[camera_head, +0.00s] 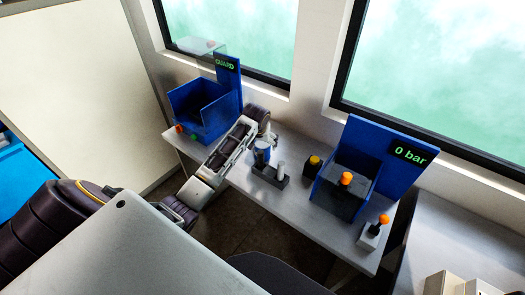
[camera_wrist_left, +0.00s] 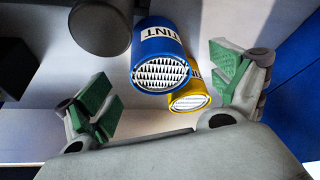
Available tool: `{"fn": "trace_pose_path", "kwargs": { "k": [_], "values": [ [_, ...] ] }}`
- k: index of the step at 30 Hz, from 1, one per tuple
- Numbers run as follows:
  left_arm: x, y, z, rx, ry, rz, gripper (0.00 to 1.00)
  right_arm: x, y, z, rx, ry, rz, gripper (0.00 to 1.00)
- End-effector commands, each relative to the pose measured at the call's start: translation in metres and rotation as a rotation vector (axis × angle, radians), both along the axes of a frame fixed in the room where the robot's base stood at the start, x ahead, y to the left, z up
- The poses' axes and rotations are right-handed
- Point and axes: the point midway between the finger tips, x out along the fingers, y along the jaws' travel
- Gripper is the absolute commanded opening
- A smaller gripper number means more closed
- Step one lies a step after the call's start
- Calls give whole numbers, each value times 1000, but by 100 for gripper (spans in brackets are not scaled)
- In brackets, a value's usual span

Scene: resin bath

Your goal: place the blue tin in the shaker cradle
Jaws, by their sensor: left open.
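The blue tin (camera_wrist_left: 160,55) with a white label shows in the left wrist view, between and beyond the green finger pads and apart from them. In the head view a blue-and-white can (camera_head: 262,150), seemingly the same tin, is at a dark block on the bench. My left gripper (camera_head: 265,128) is open and empty close behind it; its spread fingers also show in the left wrist view (camera_wrist_left: 164,88). A blue open-topped machine (camera_head: 203,112) marked GUARD stands at the bench's left end. I cannot make out the cradle inside it. My right gripper is out of view.
A yellow tin (camera_wrist_left: 190,98) sits beside the blue one in the left wrist view. A small grey cylinder (camera_head: 282,168) stands by the dark block (camera_head: 268,178). A blue station (camera_head: 372,150) reading 0 bar and an orange-knobbed box (camera_head: 370,236) fill the bench's right end.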

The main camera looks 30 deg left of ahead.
Motion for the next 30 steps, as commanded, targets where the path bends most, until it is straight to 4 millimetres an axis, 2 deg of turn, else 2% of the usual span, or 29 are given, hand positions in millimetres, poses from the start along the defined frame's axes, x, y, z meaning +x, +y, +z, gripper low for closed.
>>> {"fn": "trace_pose_path", "kwargs": {
  "k": [11, 30],
  "values": [
    [3, 1, -6, -1, 2, 0, 94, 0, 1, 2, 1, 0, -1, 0],
    [23, 7, -45, 0, 1, 0, 94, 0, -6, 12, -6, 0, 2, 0]
  ]
}}
